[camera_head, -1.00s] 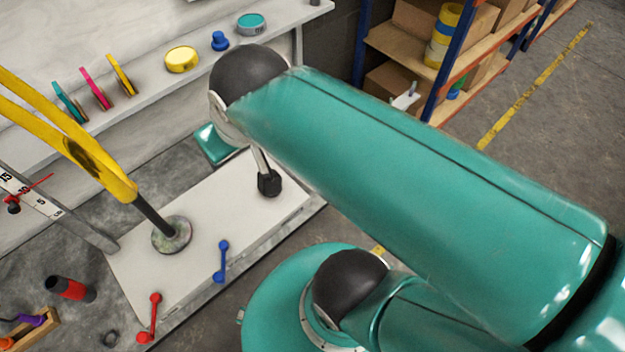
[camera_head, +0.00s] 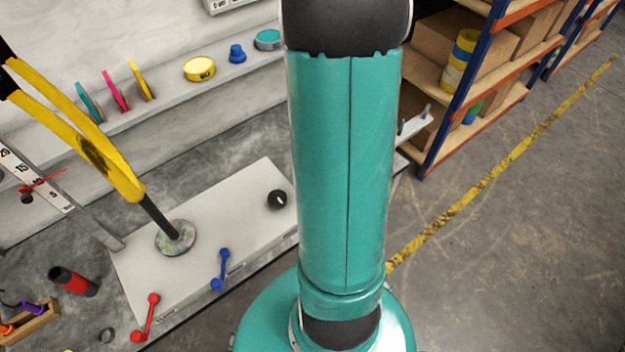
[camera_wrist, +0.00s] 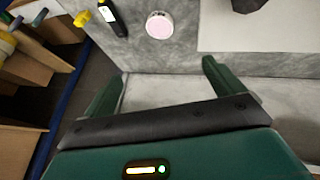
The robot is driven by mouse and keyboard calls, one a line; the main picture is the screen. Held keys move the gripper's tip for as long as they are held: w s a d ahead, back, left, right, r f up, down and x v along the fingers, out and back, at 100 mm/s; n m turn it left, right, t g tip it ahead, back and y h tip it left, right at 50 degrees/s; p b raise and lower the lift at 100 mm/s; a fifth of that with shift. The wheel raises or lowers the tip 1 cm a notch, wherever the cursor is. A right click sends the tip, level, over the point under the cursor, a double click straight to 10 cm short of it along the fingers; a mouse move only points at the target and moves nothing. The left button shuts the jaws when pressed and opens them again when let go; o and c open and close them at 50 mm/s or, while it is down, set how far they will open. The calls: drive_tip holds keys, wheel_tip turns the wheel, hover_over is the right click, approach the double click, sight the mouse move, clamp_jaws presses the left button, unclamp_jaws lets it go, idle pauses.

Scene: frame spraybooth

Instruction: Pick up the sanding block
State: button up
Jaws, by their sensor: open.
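I cannot pick out the sanding block with certainty in either view. A black and yellow item (camera_wrist: 112,20) and a round pale pink disc (camera_wrist: 159,25) lie on the grey surface beyond my gripper in the wrist view. My gripper (camera_wrist: 160,82) is open, with its two green fingers wide apart and nothing seen between them. In the head view my raised teal arm hides part of the bench, and my gripper is out of sight.
A white board (camera_head: 215,240) carries a round-footed post (camera_head: 175,237), a black knob (camera_head: 277,200), and blue (camera_head: 221,270) and red (camera_head: 146,315) handles. Shelving (camera_head: 440,125) is at right; floor beyond is clear.

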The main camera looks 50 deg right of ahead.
drive_tip(key=s+f+t+y, duration=0.1)
drive_tip(key=s+f, duration=0.3)
drive_tip(key=f, duration=0.3)
drive_tip(key=s+f+y, duration=0.2)
drive_tip(key=s+f, duration=0.2)
drive_tip(key=f, duration=0.3)
drive_tip(key=shift+m, duration=0.3)
drive_tip(key=x, duration=0.4)
drive_tip(key=d+x, duration=0.1)
drive_tip(key=x, duration=0.2)
drive_tip(key=shift+s, duration=0.1)
drive_tip(key=shift+d+x, duration=0.25)
drive_tip(key=shift+x, duration=1.25)
drive_tip(key=shift+d+x, duration=0.2)
drive_tip(key=shift+x, duration=1.35)
drive_tip(key=c, duration=1.1)
drive_tip(key=shift+r, duration=0.25)
